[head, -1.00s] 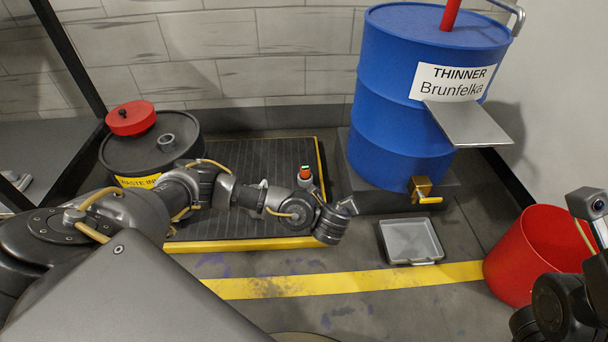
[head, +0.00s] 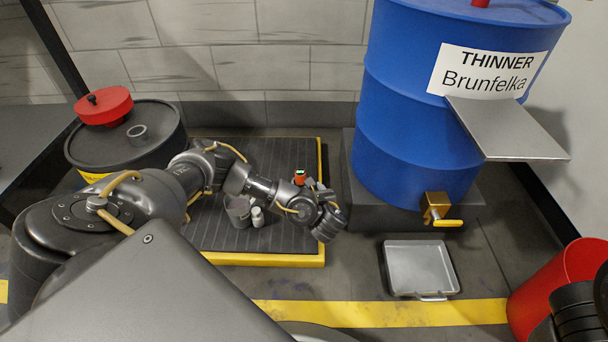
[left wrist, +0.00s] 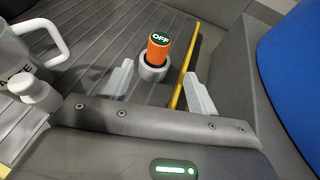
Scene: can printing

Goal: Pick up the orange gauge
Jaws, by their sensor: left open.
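The orange gauge (left wrist: 159,47) stands upright in a small grey round holder (left wrist: 153,68) in the left wrist view, with a dark display reading OFF on top. In the head view the orange gauge (head: 299,177) shows just behind my left wrist, its lower part hidden by the arm. My left gripper (left wrist: 160,76) is open and empty. Its two pale fingers stand either side of the gauge's line, with the gauge ahead, apart from them. In the head view the fingers are hard to make out at the end of my left arm (head: 326,214).

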